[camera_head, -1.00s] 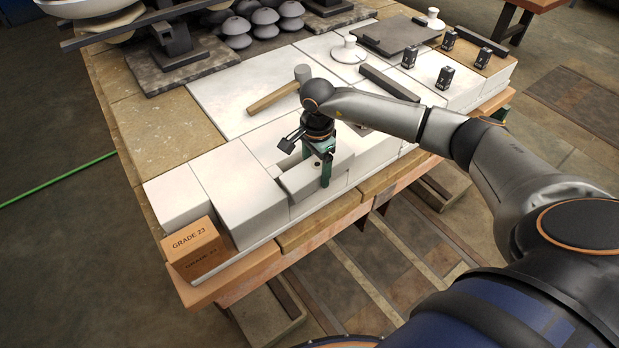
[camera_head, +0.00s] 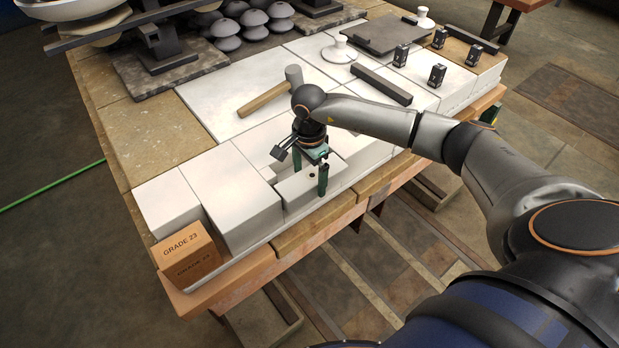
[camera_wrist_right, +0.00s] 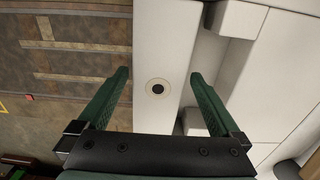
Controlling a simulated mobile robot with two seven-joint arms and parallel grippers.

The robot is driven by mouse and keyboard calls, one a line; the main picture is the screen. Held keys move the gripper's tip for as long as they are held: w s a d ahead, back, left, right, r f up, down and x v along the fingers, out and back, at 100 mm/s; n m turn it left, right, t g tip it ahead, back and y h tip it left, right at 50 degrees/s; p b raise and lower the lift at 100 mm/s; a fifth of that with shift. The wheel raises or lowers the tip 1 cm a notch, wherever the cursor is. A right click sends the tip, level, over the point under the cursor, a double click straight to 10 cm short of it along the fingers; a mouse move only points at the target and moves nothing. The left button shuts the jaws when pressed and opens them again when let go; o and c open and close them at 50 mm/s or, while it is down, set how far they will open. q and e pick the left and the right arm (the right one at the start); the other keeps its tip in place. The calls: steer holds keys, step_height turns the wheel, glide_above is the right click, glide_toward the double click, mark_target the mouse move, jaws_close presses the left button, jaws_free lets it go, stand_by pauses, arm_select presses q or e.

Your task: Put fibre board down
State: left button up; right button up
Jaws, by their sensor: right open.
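A pale block with a round dark-centred hole (camera_head: 300,186) lies at the near edge of the white slabs on the bench. I cannot tell for certain whether it is the fibre board. My right gripper (camera_head: 311,178) points down over it. In the right wrist view the two green fingers of the gripper (camera_wrist_right: 160,76) are spread apart, one toward each long side of the block (camera_wrist_right: 161,45). The hole lies between them. Whether a finger touches the block cannot be told. My left gripper is not in view.
A hammer (camera_head: 268,96) lies on the white slab behind the gripper. A dark bar (camera_head: 382,86), small black blocks (camera_head: 437,75) and a dark board (camera_head: 384,37) lie farther back.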

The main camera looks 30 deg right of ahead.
mark_target(309, 177)
step_height(309, 177, up, 10)
steer(key=s+a+m+g+y, duration=0.1)
steer(key=s+a+y, duration=0.25)
steer(key=a, duration=0.45)
steer(key=s+a+m+y, duration=0.15)
steer(key=a+y, duration=0.25)
steer(key=a, duration=0.5)
steer(key=s+a+g+y, duration=0.1)
steer(key=s+a+y, duration=0.25)
steer(key=a, duration=0.45)
steer(key=a+r+m+t+y, duration=0.6)
steer(key=r+m+y, duration=0.3)
steer(key=m, duration=0.3)
steer(key=w+d+f+m+t+h, duration=0.1)
steer(key=d+f+m+t+h, duration=0.55)
steer(key=m, duration=0.75)
steer(key=w+d+f+m+t+h, duration=0.2)
steer(key=d+f+m+t+h, duration=0.45)
steer(key=m, duration=0.75)
steer(key=s+d+f+m+g+h, duration=0.1)
steer(key=s+f+m+g, duration=0.3)
steer(key=f, duration=0.4)
steer(key=s+d+f+m+g+h, duration=0.1)
steer(key=s+f+m+g, duration=0.3)
steer(key=s+f, duration=0.5)
steer(key=shift+d+m+h, duration=0.4)
steer(key=shift+m+h, duration=0.5)
steer(key=shift+m, duration=0.05)
